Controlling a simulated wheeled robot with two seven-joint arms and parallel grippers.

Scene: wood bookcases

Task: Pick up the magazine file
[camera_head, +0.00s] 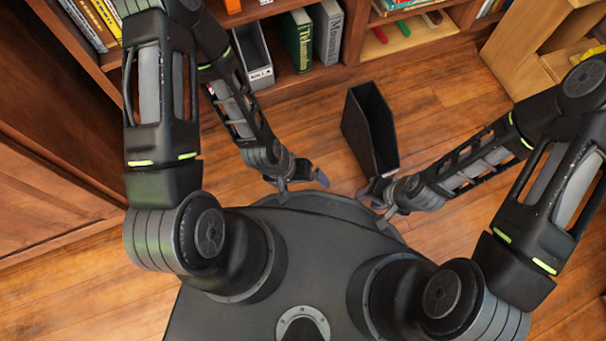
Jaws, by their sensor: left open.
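A dark, open-topped magazine file (359,132) is in the middle of the head view, in front of the bookcase. Its near end meets my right gripper (375,193), which appears shut on that end; the fingertips are small and partly hidden there. My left gripper (303,187) is open and empty, to the left of the file and apart from it. A second, grey magazine file (253,57) with a white label stands on the low shelf at the top.
A wooden cabinet side (45,190) is at left. A light wood unit (525,50) is at upper right. Wood floor (440,110) is clear between.

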